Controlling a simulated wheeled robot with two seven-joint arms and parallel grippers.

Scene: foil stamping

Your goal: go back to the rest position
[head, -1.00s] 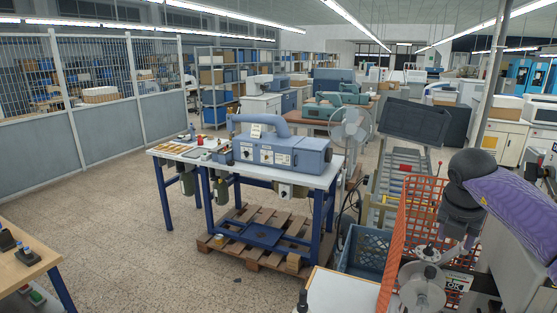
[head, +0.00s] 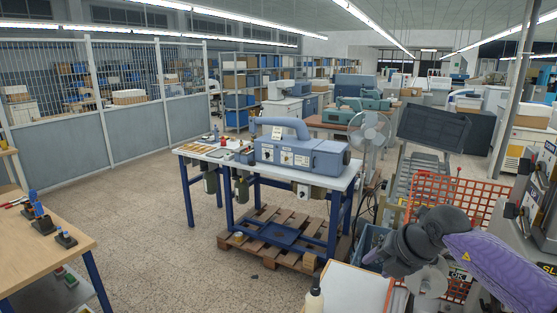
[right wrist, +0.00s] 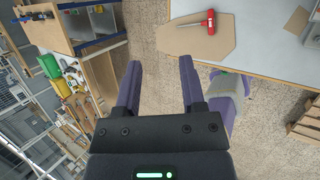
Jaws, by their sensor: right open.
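My right gripper shows best in the right wrist view (right wrist: 160,65); its two dark, purple-sided fingers are apart with nothing between them, over speckled floor. In the head view my right arm comes in from the lower right, with a purple sleeve and a dark grey wrist; the finger ends are hard to make out there. In the right wrist view a red-handled tool (right wrist: 208,20) lies on a brown board (right wrist: 195,42) on a pale table (right wrist: 270,60), apart from the fingers.
A blue-grey machine (head: 300,155) stands on a blue-legged table above a pallet (head: 270,262). An orange mesh screen (head: 485,200) and a fan (head: 370,130) are near my right arm. A wooden workbench (head: 40,260) is at the lower left. Open floor lies between.

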